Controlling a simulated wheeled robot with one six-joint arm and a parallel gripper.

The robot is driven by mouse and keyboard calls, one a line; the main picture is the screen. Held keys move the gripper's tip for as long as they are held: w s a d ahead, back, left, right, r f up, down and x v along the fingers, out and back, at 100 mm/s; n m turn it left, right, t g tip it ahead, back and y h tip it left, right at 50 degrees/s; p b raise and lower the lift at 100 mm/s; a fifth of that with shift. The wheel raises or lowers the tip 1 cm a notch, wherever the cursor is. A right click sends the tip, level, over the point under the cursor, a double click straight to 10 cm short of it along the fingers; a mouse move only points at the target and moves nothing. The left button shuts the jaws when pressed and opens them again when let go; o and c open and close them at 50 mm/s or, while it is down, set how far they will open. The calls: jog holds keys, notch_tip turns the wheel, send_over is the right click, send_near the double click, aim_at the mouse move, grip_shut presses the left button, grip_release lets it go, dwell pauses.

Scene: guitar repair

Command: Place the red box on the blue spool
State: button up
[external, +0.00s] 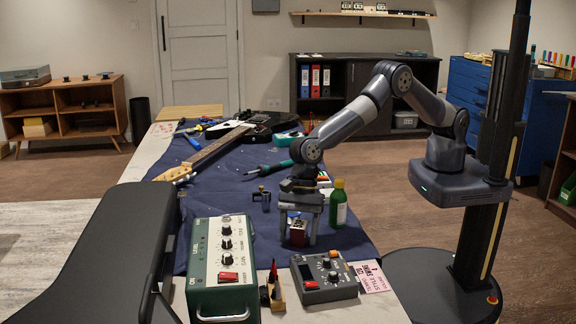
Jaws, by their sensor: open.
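A small red box (298,238) with a pale top stands on the dark blue cloth of the workbench, near its front. My gripper (298,226) points down over it, with one finger on each side of the box. The jaws are open; whether either finger touches the box is too small to tell. A small dark bluish-grey object (262,200) stands on the cloth just left of my gripper and may be the blue spool, but its shape is unclear. I make out no other spool.
A green bottle (338,204) stands close right of my gripper. A green amplifier box (223,262), a grey pedal (324,277) and a small tool holder (272,288) stand in front. A guitar (222,143) and a screwdriver (275,167) lie behind.

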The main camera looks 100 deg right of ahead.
jog(key=c, duration=1.2)
jog(key=r, duration=1)
jog(key=shift+w+d, duration=0.1)
jog(key=shift+d, duration=0.25)
jog(key=shift+c, duration=0.2)
jog(key=d+r+n+g+p, duration=0.1)
jog(key=d+r+n+p, duration=0.2)
jog(key=d, duration=0.7)
jog(key=n+b, duration=0.1)
send_near(293, 216)
jog(key=shift+g+y, duration=0.3)
jog(key=x, duration=0.5)
jog(key=shift+w+d+f, duration=0.15)
jog(key=shift+w+f, duration=0.05)
jog(key=shift+f, duration=0.1)
